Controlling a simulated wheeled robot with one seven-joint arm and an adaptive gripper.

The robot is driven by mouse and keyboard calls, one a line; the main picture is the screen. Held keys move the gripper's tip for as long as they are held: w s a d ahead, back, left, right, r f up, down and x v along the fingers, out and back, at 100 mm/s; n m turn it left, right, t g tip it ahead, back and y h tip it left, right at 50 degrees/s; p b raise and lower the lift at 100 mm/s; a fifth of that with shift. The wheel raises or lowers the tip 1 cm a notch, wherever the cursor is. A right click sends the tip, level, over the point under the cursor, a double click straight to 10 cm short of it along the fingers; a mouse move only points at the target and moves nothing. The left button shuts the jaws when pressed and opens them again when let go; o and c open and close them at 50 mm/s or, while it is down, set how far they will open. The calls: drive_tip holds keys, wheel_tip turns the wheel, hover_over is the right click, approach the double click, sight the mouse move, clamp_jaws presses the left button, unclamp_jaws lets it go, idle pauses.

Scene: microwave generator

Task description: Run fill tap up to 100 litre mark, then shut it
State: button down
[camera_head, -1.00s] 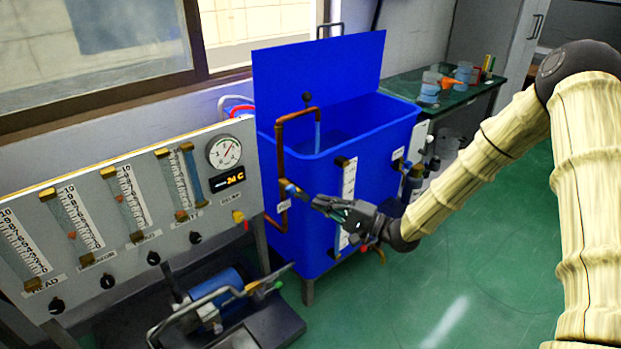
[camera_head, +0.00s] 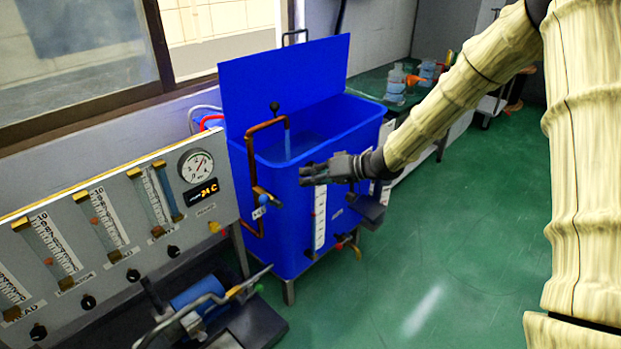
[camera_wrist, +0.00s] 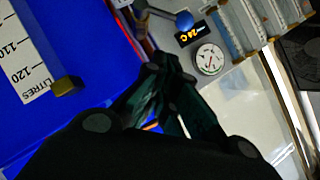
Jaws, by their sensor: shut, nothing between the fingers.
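The blue tank (camera_head: 275,235) stands in the middle of the head view, its lid raised. A copper fill pipe (camera_head: 265,127) runs up its left front corner and hooks over the rim. A pale blue stream (camera_head: 287,146) hangs below its spout. The fill tap (camera_head: 262,197) is on the pipe's lower part, with a blue handle. The white litre scale (camera_head: 320,218) is on the tank front; the wrist view shows its 110 and 120 marks (camera_wrist: 25,62). The water level against it cannot be read. My gripper (camera_head: 306,173) is shut and empty, right of and above the tap, apart from it.
A panel of flow tubes (camera_head: 110,225) with a dial (camera_head: 196,166) and 24 C display stands at the left. A blue pump (camera_head: 200,292) sits below it. A green bench (camera_head: 372,85) with containers is behind right. The green floor (camera_head: 430,260) at right is clear.

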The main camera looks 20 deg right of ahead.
sight(271, 202)
drive_tip(key=w+a+f, duration=0.2)
drive_tip(key=a+f, duration=0.3)
drive_tip(key=a, duration=0.2)
drive_tip(key=shift+w+a+f+b, duration=0.15)
drive_tip(key=shift+w+a+b, duration=0.15)
drive_tip(key=shift+a+b, duration=0.1)
